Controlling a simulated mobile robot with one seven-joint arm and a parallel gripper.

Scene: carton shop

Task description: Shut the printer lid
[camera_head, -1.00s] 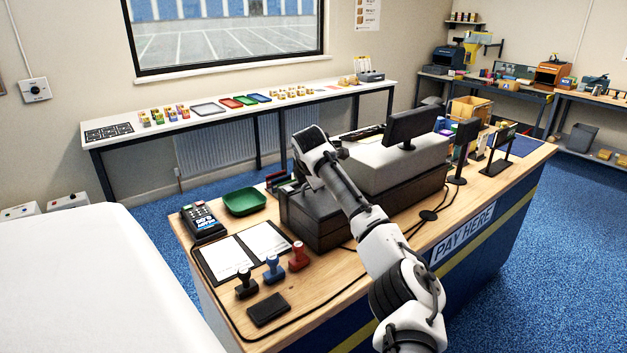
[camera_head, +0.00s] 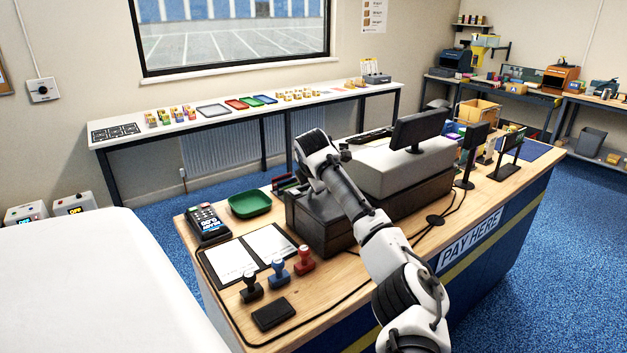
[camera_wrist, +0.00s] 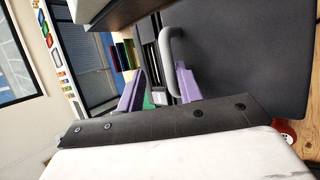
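The printer appears to be the black box (camera_head: 322,232) on the counter, at the left end of the cash register. My forearm and wrist cover much of it, and its lid is not clear in the head view. In the wrist view, a wide dark grey panel (camera_wrist: 245,55), which may be the lid, fills the right side. A grey bar handle (camera_wrist: 170,45) stands along its left edge. My gripper (camera_wrist: 161,74) has its two purple fingers apart. The handle's lower end is close to the right finger; I cannot tell whether they touch. In the head view my fingertips are hidden.
The cash register (camera_head: 405,165) with its screen (camera_head: 415,130) stands right of my arm. A green tray (camera_head: 249,204), a card terminal (camera_head: 208,224), papers, stamps (camera_head: 278,272) and a black pad (camera_head: 273,316) lie on the counter's left part. A cable runs along its front.

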